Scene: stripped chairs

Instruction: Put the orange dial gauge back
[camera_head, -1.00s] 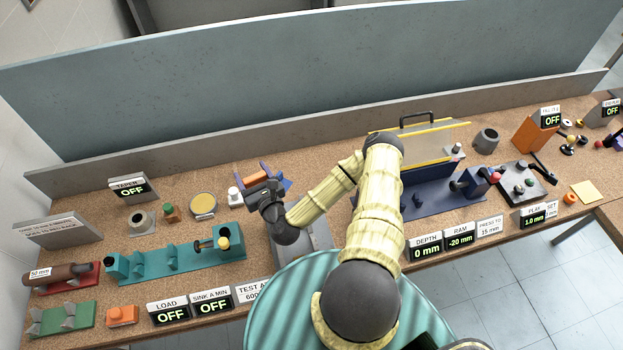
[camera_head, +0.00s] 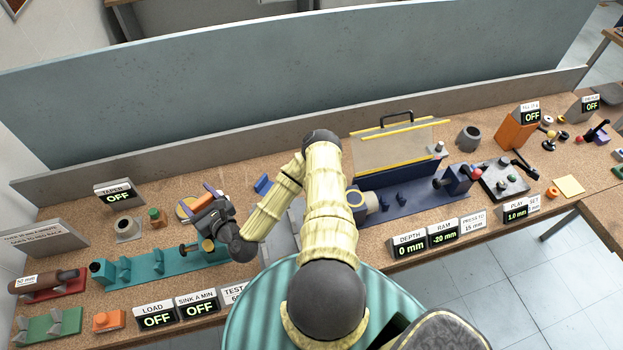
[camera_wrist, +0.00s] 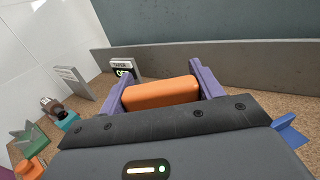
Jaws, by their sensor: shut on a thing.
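My gripper (camera_head: 198,201) has purple fingers and is shut on an orange rounded block, which I take to be the orange dial gauge (camera_wrist: 162,93). In the wrist view the block sits crosswise between the two fingers; its face is turned away, so no dial shows. In the head view the gripper is over the left part of the bench, above the back of the teal fixture (camera_head: 150,267), and the held block is mostly hidden there.
A grey ring on a plate (camera_head: 127,228) and a green-based knob (camera_head: 155,215) stand left of the gripper. A TAPER sign reading OFF (camera_head: 118,194) is behind them. A small blue piece (camera_head: 263,184) lies to the right. LOAD and SINK signs (camera_head: 155,316) line the front edge.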

